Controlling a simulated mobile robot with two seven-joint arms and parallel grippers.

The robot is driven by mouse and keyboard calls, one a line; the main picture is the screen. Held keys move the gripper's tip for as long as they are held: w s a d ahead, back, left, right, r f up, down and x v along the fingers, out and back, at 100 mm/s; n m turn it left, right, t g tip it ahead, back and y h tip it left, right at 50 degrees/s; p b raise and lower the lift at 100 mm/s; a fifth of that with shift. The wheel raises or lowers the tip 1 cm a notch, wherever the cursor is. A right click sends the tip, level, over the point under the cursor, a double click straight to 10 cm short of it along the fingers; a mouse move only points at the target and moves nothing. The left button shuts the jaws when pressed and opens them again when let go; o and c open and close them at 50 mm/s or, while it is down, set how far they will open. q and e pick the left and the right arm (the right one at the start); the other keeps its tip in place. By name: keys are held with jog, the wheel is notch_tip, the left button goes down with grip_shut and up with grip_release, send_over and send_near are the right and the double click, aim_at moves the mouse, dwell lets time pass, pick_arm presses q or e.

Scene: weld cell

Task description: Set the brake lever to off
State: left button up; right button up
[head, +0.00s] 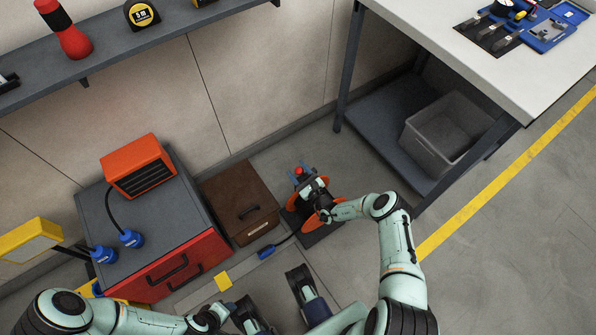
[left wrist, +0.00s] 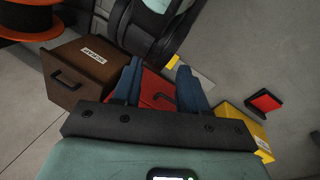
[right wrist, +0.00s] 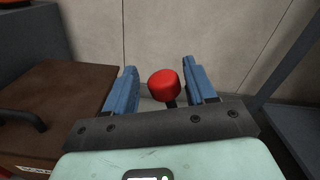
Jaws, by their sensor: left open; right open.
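The brake lever shows as a round red knob (right wrist: 165,84) on a dark stem in the right wrist view. In the head view the red knob (head: 299,171) is at the far side of the orange cable reel (head: 313,222), which stands on the floor. My right gripper (right wrist: 160,85) is open, with one blue finger on each side of the knob; I cannot tell whether either touches it. It also shows in the head view (head: 302,172), over the reel, hiding part of it. My left gripper (left wrist: 158,84) is open and empty, low near the red drawer.
A brown scrap box (head: 240,203) stands left of the reel. Further left is a grey cabinet (head: 95,208) with red drawers, an orange heater (head: 137,167) on top. A workbench (head: 430,20) with a grey bin (head: 445,130) beneath stands right. The floor (head: 500,240) at right is clear.

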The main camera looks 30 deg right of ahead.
pick_arm(q)
jog(key=s+d+r+g+p, duration=0.1)
jog(key=s+d+r+p, duration=0.1)
jog(key=s+r+p, duration=0.1)
jog(key=shift+s+d+r+g+h, duration=0.15)
jog(key=shift+s+r+g+h, duration=0.3)
jog(key=shift+s, duration=0.55)
pick_arm(e)
jog(key=s, duration=1.3)
jog(key=shift+s+d, duration=0.15)
jog(key=shift+d, duration=0.3)
pick_arm(q)
jog(key=shift+r, duration=0.1)
